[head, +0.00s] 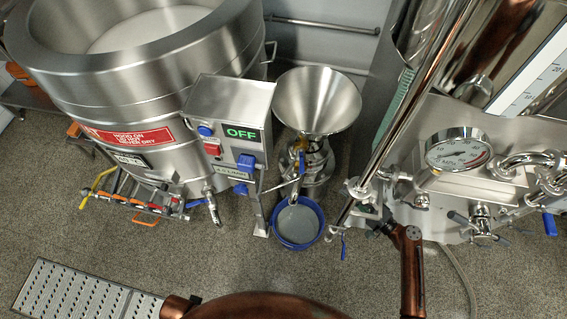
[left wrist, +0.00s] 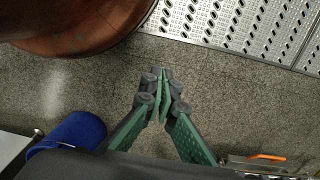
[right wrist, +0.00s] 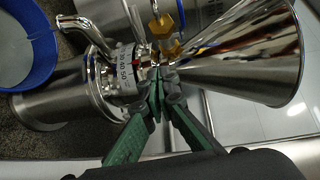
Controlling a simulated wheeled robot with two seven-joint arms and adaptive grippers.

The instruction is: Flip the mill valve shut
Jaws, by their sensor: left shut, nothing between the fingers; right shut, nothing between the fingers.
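The colloid mill's steel hopper (head: 317,100) stands in the middle of the head view. Below its cone is a brass valve (head: 300,144) with a blue handle (head: 302,158). The right wrist view also shows the brass valve (right wrist: 164,27), with its handle largely cut off at the top edge. My right gripper (right wrist: 158,78) is shut and empty, with its fingertips in front of the mill body and close to the valve. Whether they touch the mill, I cannot tell. My left gripper (left wrist: 162,80) is shut and empty over bare floor, and I cannot make it out in the head view.
A blue bucket (head: 321,232) of grey liquid stands under the mill's spout. A control box (head: 235,110) showing OFF and a large steel vessel (head: 140,75) are to the left. A gauge panel (head: 455,175) with pipes crowds the right. Perforated metal plate (head: 75,292) lies front left.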

